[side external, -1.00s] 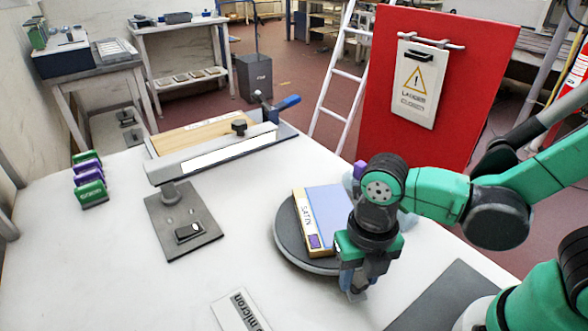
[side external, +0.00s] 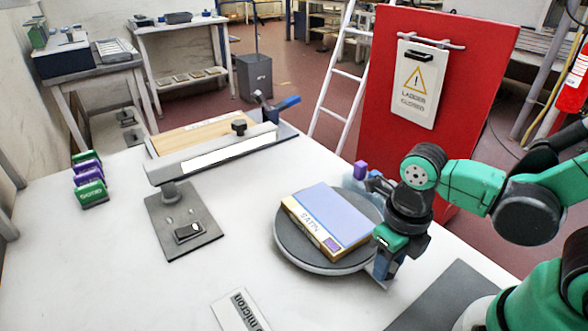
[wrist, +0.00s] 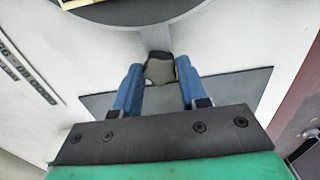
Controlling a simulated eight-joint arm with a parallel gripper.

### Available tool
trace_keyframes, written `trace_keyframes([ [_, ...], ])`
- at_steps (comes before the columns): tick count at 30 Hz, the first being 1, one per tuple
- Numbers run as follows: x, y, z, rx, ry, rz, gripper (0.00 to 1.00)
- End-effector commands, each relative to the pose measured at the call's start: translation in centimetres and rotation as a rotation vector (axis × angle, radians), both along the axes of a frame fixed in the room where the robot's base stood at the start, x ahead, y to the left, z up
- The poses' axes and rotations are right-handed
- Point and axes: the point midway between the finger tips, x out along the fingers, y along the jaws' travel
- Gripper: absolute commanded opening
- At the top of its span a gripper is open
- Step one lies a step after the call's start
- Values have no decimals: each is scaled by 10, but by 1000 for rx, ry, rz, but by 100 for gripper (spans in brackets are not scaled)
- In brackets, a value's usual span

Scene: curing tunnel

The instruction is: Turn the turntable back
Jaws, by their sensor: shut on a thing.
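The turntable (side external: 290,248) is a round grey disc on the white bench. A flat blue-topped box with a cream side marked SATIN (side external: 338,212) lies on it, its label side turned toward the lower left. My gripper (side external: 383,270) is low at the disc's near right edge. In the wrist view the disc's rim (wrist: 140,20) is at the top, and a short grey arm (wrist: 155,38) runs from it to a dark knob (wrist: 160,70). The blue fingers are shut on the knob, one on each side. In the side view my gripper hides the knob.
A clamp frame with a wooden board (side external: 205,132) is at the back left, and several coloured stampers (side external: 88,180) stand far left. A dark mat (side external: 450,295) lies front right. A red panel (side external: 425,90) rises behind.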

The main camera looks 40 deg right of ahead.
Motion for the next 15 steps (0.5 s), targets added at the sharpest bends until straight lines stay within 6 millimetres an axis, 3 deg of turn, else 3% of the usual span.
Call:
trace_keyframes([
  [15, 1, -5, 0, -6, -2, 26, 0],
])
